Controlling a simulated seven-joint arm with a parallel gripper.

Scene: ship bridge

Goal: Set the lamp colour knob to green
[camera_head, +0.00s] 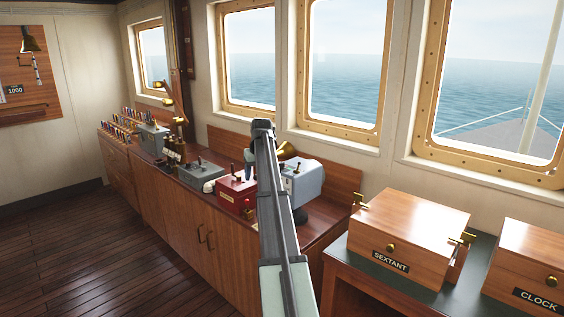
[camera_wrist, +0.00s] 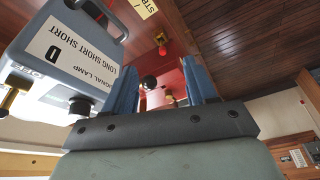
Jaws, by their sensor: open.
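The signal lamp is a blue-grey box (camera_head: 303,180) on the wooden counter, partly behind my arm. In the wrist view its box (camera_wrist: 62,50) is at the upper left, tilted, with a white label reading "SIGNAL LAMP" and "LONG SHORT SHORT". A dark round knob (camera_wrist: 80,107) sticks out of its lower side; I cannot tell whether it is the colour knob or what it is set to. My gripper (camera_wrist: 160,85) is open and empty, with its left finger beside the lamp box. In the head view my arm hides most of the gripper.
A red box (camera_head: 235,192) stands left of the lamp, close to my gripper. A grey box (camera_head: 201,178) with levers is farther left. The wooden sextant box (camera_head: 408,235) and clock box (camera_head: 525,265) stand at right. The floor at left is clear.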

